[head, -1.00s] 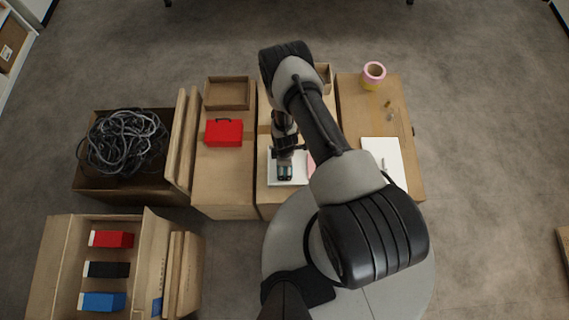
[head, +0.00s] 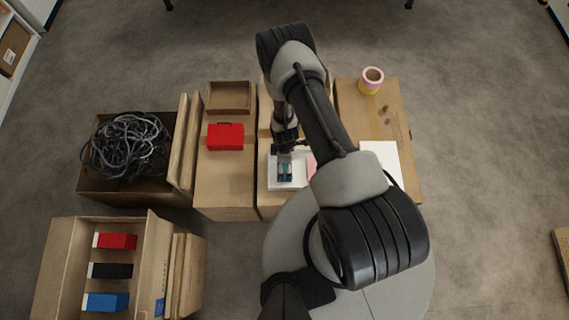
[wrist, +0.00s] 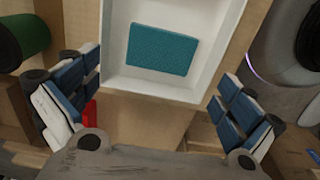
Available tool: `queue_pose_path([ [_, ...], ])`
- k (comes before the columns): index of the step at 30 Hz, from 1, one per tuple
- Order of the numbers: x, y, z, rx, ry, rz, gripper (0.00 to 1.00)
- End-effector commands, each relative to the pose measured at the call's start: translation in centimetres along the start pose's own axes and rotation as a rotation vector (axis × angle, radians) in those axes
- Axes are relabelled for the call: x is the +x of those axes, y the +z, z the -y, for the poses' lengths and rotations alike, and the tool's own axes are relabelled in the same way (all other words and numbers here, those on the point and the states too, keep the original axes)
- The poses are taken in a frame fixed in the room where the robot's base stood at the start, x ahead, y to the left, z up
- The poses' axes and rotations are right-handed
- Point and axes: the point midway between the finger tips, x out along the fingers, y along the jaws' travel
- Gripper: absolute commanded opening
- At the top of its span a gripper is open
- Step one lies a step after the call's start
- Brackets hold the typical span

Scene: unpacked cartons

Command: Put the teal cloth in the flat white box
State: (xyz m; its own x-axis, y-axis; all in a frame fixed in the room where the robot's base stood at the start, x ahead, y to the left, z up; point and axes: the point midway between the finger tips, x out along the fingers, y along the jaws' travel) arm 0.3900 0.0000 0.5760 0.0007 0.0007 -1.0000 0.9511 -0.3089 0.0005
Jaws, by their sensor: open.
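The teal cloth (wrist: 162,49) is a flat folded rectangle lying on the floor of the flat white box (wrist: 150,90) in the wrist view. It is clear of the box walls there and slightly askew. In the head view, the white box (head: 298,185) sits on a carton below my gripper (head: 285,176), with some teal showing around the fingers. In the wrist view my gripper (wrist: 158,80) is open, with its fingers wide apart on either side of the box and nothing between them that it touches.
A red case (head: 225,137) and an open cardboard tray (head: 229,97) stand on the left carton. A pink item (head: 311,165) is right of the box, partly behind my arm. Cables (head: 127,143) fill another carton.

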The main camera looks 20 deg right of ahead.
Motion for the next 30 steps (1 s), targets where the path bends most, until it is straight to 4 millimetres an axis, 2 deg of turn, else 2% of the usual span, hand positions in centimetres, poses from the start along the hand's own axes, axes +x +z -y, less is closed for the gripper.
queue_pose_path([
  [1, -1.4, 0.0, -0.1, 0.000, 0.001, 0.000, 1.00],
  [3, -2.7, 0.0, -0.1, 0.000, 0.001, 0.000, 1.00],
  [10, -5.1, 0.0, -0.1, 0.001, 0.000, 0.000, 1.00],
  [14, -7.6, -0.5, -1.6, 0.032, 0.016, -0.005, 1.00],
  [17, -12.0, -1.3, -4.0, 0.095, 0.042, -0.015, 1.00],
  [20, -18.1, -2.0, -6.4, 0.186, 0.070, -0.029, 1.00],
  [21, -20.7, -2.2, -7.0, 0.225, 0.080, -0.035, 1.00],
  [25, -28.9, -2.6, -8.2, 0.352, 0.113, -0.058, 1.00],
  [30, -39.0, -2.4, -7.5, 0.516, 0.153, -0.095, 1.00],
])
